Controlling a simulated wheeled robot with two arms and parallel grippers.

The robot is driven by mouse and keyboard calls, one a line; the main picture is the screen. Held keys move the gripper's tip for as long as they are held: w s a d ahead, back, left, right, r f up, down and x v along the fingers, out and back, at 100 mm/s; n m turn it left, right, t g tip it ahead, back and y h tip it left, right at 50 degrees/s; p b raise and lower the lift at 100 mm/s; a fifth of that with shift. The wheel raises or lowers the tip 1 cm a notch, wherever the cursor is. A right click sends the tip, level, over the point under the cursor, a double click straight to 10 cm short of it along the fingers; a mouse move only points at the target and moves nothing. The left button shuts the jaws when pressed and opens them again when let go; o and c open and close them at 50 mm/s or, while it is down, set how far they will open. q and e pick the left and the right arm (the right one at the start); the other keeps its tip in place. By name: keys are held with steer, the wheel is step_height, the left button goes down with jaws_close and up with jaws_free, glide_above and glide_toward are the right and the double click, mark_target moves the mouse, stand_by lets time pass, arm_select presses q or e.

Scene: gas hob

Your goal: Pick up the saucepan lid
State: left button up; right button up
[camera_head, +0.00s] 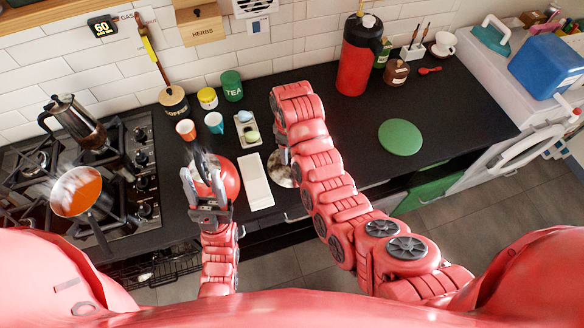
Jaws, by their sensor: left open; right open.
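A round, shiny, silvery disc, which looks like the saucepan lid (289,180), lies on the dark counter right of the white tray. My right arm covers part of it. My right gripper (281,154) is open and points down just above or beside the lid's far edge; contact cannot be told. The saucepan (76,192) with orange contents sits uncovered on the hob at the left. My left gripper (198,172) is open over a round red object (231,178) and hides part of it. I cannot tell whether they touch.
A long white tray (256,182) lies between my grippers. Cups and a green tea tin (231,86) stand behind. A red flask (357,60) is further right. The counter around the green disc (400,137) is clear.

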steer(key=shift+f, duration=0.1)
steer(key=shift+w+d+f+p, duration=0.1)
steer(key=shift+f+p, duration=0.1)
steer(key=shift+p, duration=0.35)
steer(key=f+p, duration=0.2)
steer(key=f, duration=0.1)
steer(key=shift+w+d, duration=0.2)
steer(key=shift+d, duration=0.15)
steer(key=shift+f, duration=0.9)
jaws_close()
